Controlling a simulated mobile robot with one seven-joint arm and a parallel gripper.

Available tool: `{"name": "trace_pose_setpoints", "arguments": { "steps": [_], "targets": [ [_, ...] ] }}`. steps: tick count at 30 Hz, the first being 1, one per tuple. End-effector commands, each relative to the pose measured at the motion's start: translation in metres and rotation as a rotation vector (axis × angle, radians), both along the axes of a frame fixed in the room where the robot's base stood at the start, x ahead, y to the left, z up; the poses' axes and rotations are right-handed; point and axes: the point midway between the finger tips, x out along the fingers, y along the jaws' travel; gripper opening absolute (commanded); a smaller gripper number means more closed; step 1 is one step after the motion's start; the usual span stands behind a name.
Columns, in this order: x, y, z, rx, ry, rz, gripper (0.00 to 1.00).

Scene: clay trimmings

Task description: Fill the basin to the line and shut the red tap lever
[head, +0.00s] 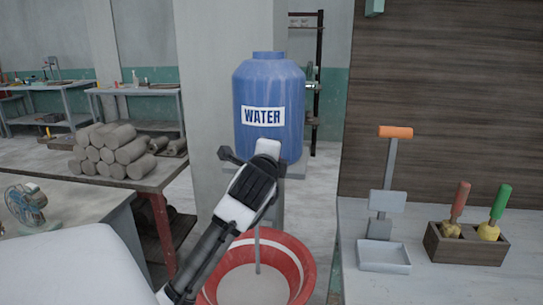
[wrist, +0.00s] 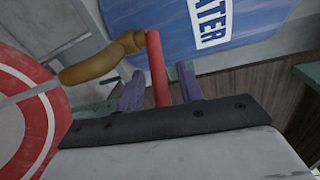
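A blue barrel marked WATER (head: 268,85) stands at the centre of the head view. In the wrist view, its brass tap (wrist: 100,62) carries an upright red lever (wrist: 157,65). The lever stands between the two fingers of my gripper (wrist: 160,80), with a small gap on each side; the gripper looks open around it. A thin stream (wrist: 32,92) runs from the tap. In the head view, it falls into the red basin (head: 302,262) on the floor. The basin's pale inside shows, partly behind my arm; I cannot tell the water level against the line.
At left, clay logs (head: 115,150) lie on a table, and a small fan (head: 25,204) stands nearer.

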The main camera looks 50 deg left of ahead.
Motion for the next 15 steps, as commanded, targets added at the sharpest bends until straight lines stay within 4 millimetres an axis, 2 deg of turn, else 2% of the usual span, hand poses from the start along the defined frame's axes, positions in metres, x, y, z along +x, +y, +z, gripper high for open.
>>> {"name": "trace_pose_setpoints", "arguments": {
  "steps": [8, 11, 15],
  "targets": [
    [-0.003, -0.001, 0.001, 0.001, -0.001, 0.002, 0.37],
    [-0.012, -0.007, 0.001, 0.001, -0.002, 0.003, 0.37],
    [-0.033, -0.025, 0.004, 0.002, -0.004, 0.003, 0.37]
  ]
}}
